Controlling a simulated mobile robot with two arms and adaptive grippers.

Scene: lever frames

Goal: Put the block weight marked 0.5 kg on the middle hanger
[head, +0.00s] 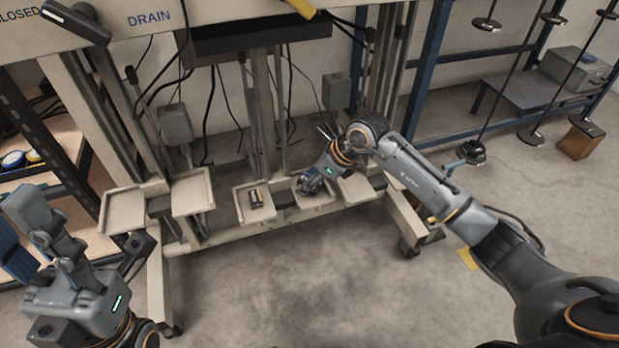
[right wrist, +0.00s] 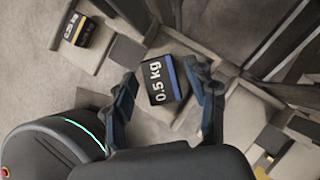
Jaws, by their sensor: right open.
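In the right wrist view, a dark block weight marked 0.5 kg (right wrist: 161,80) with a blue stripe rests on a pale tray (right wrist: 180,47). My right gripper (right wrist: 168,95) is open, one finger on either side of this block. Contact is not clear. In the head view, my right gripper (head: 314,184) is low over a tray and hides the block. A second block marked 0.5 kg (head: 257,198) sits on the neighbouring tray (head: 241,214); it also shows in the right wrist view (right wrist: 77,29). My left gripper (head: 50,238) is at lower left, away from the trays; its opening is unclear.
Two empty pale trays (head: 124,210) (head: 191,191) hang at left, and another (head: 357,188) at right, partly behind my right arm. Frame posts and hanging cables stand close behind the trays. The front floor is clear.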

